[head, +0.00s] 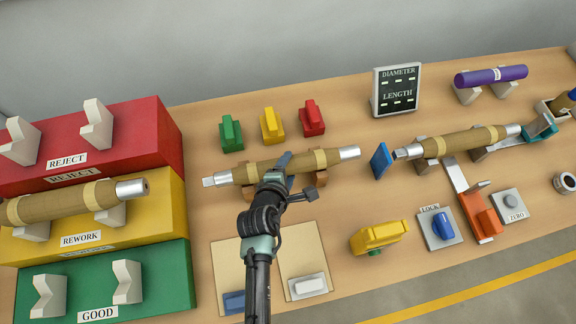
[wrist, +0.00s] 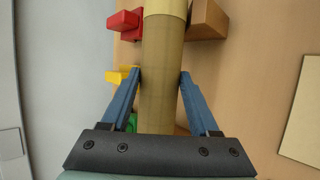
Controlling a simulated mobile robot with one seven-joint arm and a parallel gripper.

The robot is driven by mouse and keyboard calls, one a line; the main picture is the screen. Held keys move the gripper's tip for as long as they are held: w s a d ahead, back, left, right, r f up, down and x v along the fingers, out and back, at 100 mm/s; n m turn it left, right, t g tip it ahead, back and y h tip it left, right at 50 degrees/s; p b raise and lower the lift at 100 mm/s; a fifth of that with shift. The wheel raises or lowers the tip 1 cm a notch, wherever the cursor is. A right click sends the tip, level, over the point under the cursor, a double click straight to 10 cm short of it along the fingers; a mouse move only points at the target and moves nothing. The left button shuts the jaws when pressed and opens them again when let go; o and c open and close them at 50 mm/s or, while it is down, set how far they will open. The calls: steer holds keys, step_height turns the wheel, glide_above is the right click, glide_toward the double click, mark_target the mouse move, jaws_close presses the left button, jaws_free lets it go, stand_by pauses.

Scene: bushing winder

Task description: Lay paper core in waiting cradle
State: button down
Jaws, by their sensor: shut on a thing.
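A brown paper core (head: 245,172) with pale bands and silver ends lies across the middle of the table. It also fills the middle of the wrist view (wrist: 162,75). My gripper (head: 276,168) is shut around its middle, with a blue finger on each side (wrist: 160,85). A brown wooden cradle (head: 316,192) shows under the core's right part, and it also shows in the wrist view (wrist: 208,20). I cannot tell whether the core touches the cradle or hangs just above it. My gripper hides part of the core and cradle.
Red, yellow (head: 177,215) and green tiered stands are at the left; a similar core (head: 70,202) lies on the yellow one. Another core (head: 460,143) lies in a fixture at the right. Small green, yellow and red (head: 312,118) blocks stand behind my gripper. A blue plate (head: 381,160) stands near the core's right end.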

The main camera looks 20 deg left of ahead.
steer(key=shift+w, duration=0.1)
steer(key=shift+c, duration=0.5)
jaws_free()
steer(key=shift+f, duration=0.1)
steer(key=shift+o, duration=0.2)
steer(key=shift+s+f, duration=0.2)
steer(key=shift+f, duration=0.05)
steer(key=b+v, duration=0.1)
steer(key=v, duration=1.2)
steer(key=shift+r, duration=0.15)
steer(key=shift+w, duration=0.15)
